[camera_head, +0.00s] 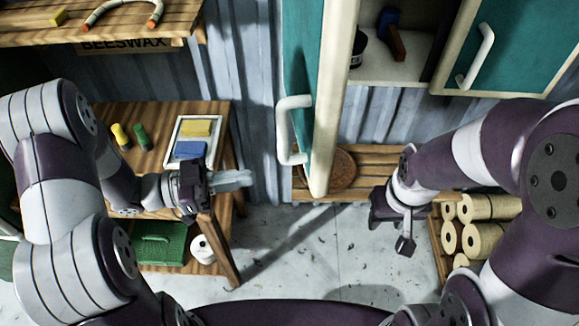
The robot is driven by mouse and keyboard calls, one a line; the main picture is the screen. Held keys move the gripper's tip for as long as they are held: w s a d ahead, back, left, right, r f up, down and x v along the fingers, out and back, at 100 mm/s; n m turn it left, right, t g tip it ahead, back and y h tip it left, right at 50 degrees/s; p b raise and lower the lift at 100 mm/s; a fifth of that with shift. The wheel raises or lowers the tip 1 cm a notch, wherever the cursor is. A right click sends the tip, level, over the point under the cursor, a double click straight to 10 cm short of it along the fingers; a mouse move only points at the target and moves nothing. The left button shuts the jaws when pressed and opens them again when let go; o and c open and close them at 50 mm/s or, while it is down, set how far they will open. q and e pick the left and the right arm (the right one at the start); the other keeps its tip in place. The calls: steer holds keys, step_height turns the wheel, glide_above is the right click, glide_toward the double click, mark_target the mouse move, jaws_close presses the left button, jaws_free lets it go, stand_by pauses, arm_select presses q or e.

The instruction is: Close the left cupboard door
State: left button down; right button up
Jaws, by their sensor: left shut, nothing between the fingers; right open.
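The left cupboard door (302,60) is teal with a cream edge and stands swung open, edge toward me. Its white handle (284,130) is on its left face. My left gripper (245,179) is shut and empty, left of the door and a little below the handle, apart from both. My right gripper (403,240) is open and empty, to the right of the door and lower in the picture.
The cupboard shelf (395,68) holds a dark blue and brown tool (392,35). A wooden table (150,115) with small bottles and a tray (193,143) stands left. A low slatted bench (375,160) is below the cupboard, with pale rolls (485,207) at right. Floor between is clear.

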mark_target(307, 169)
arm_select(q)
steer(key=d+p, duration=0.1)
steer(key=d, duration=0.2)
steer(key=w+d+p, duration=0.1)
steer(key=d, duration=0.2)
steer(key=d+p, duration=0.1)
steer(key=d, duration=0.2)
steer(key=shift+w+d+r, duration=0.1)
steer(key=shift+w+d, duration=0.1)
steer(key=shift+w, duration=0.2)
steer(key=shift+d+p, duration=0.3)
steer(key=shift+d, duration=0.1)
arm_select(e)
step_height(307, 169, up, 4)
steer(key=shift+s+d+r, duration=0.1)
arm_select(q)
steer(key=shift+w, duration=0.15)
